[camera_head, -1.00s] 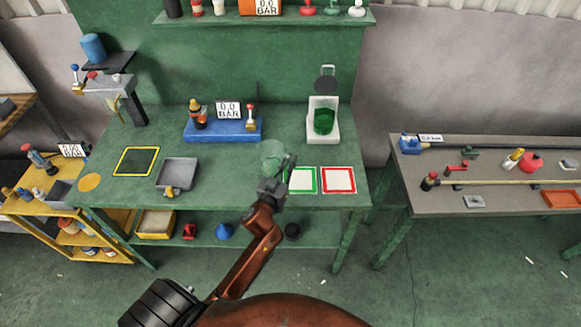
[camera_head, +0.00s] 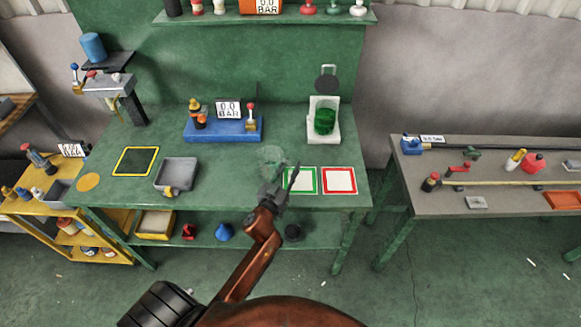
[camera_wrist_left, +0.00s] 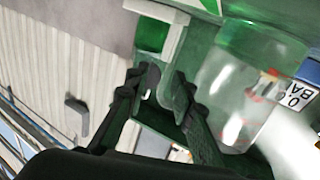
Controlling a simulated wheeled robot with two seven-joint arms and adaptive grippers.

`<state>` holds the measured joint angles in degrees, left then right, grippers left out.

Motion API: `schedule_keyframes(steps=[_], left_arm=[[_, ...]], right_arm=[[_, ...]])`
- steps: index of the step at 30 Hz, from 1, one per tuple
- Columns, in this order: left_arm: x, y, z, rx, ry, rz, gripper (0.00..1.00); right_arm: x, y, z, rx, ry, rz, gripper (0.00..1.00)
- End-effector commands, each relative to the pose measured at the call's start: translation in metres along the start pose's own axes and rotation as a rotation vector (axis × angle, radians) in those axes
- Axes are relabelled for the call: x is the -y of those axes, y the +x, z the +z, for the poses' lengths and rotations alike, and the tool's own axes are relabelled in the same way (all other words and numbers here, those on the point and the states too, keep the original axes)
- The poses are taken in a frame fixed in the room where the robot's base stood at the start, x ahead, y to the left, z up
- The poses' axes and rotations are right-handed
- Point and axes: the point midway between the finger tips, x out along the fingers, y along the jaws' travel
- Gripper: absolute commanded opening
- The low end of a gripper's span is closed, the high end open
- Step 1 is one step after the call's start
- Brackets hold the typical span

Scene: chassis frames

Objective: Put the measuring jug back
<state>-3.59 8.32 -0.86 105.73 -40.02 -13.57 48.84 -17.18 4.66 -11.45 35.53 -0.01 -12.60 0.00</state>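The clear measuring jug (camera_head: 271,156) is at the front of the green bench, left of the green-framed square. It fills the right of the left wrist view (camera_wrist_left: 240,88), with red marks on its wall. My left gripper (camera_head: 284,179) is open beside the jug, on its right and near side. In the wrist view the two fingers (camera_wrist_left: 158,105) are spread, with what looks like the jug's handle between or close to them; contact cannot be told. My right gripper is not in view.
A white stand (camera_head: 331,136) with a green vessel (camera_head: 324,120) is at the back right. A green-framed square (camera_head: 303,181) and a red-framed square (camera_head: 339,180) lie to the right. A grey tray (camera_head: 177,173) and blue gauge base (camera_head: 222,130) are to the left.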

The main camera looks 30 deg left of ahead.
Motion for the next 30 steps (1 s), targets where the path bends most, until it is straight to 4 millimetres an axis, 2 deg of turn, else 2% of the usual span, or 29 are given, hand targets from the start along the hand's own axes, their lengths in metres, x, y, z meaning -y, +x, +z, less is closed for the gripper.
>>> schedule_keyframes(steps=[5,8,21,25,30], left_arm=[[0.000,0.000,-0.005,-0.001,0.001,0.000,0.23],[0.001,-0.012,-0.002,0.002,-0.001,-0.001,0.23],[0.001,-0.099,-0.002,0.002,-0.001,-0.003,0.23],[0.001,-0.114,-0.002,0.001,-0.001,-0.002,0.23],[0.001,-0.120,-0.003,0.000,0.000,-0.002,0.23]], right_arm=[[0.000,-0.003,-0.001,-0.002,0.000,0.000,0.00],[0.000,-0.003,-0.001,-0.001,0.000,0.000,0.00],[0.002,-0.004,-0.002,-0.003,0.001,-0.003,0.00],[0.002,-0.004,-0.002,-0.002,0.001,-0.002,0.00],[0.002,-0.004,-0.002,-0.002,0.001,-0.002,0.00]])
